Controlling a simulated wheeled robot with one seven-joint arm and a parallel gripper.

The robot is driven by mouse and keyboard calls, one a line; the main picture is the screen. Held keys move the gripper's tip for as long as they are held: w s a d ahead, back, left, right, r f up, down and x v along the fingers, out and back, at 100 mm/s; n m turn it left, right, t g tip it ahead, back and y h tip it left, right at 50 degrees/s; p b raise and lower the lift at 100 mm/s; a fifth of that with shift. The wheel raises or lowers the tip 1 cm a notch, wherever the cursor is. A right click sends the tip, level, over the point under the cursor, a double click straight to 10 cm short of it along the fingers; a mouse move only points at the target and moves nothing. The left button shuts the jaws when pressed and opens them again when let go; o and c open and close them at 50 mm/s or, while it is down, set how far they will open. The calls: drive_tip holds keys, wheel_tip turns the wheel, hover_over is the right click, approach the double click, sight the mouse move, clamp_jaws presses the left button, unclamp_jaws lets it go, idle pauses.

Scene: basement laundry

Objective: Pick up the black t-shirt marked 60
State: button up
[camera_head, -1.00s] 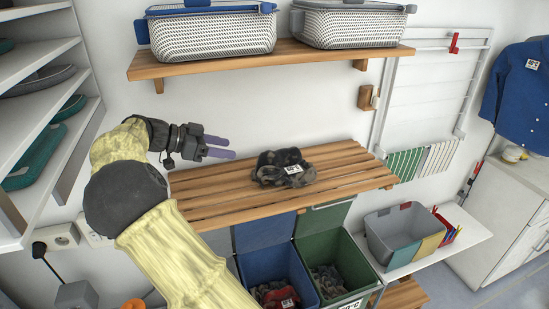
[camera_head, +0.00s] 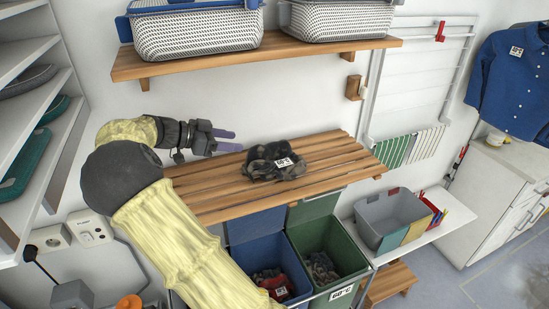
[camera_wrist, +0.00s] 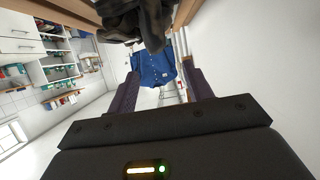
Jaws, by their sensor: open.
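The black t-shirt (camera_head: 272,160) lies crumpled on the slatted wooden shelf (camera_head: 215,199), with a small white label on its front whose number is too small to read. My gripper (camera_head: 226,140) is open and empty, just left of the shirt and a little above the shelf. Its fingers point right. In the wrist view, a dark cloth bundle (camera_wrist: 140,22) shows at the top, beyond and above the two purple fingers. The gap between the fingers holds nothing.
A blue bin (camera_head: 268,262) and a green bin (camera_head: 330,250) holding clothes stand below the shelf. An upper shelf (camera_head: 250,59) carries two baskets. A blue shirt (camera_head: 512,85) hangs at right. A grey box (camera_head: 385,219) sits on a white ledge. White shelving (camera_head: 50,170) stands at left.

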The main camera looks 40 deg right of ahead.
sight(266, 144)
drive_tip(key=p+x, duration=0.2)
drive_tip(key=x, duration=0.3)
drive_tip(key=shift+d, duration=0.25)
drive_tip(key=shift+d+f, duration=0.25)
drive_tip(key=shift+f, duration=0.05)
drive_tip(key=shift+s+r, duration=0.1)
drive_tip(key=shift+s, duration=0.05)
drive_tip(key=shift+s+d+p, duration=0.15)
drive_tip(key=shift+d+p, duration=0.4)
drive_tip(key=shift+p, duration=0.15)
drive_tip(key=p+x, duration=0.2)
drive_tip(key=x, duration=0.1)
drive_tip(key=shift+s+d, duration=0.15)
drive_tip(key=shift+s, duration=0.1)
drive_tip(key=shift+d+f, duration=0.3)
drive_tip(key=shift+d, duration=0.05)
drive_tip(key=shift+a, duration=0.1)
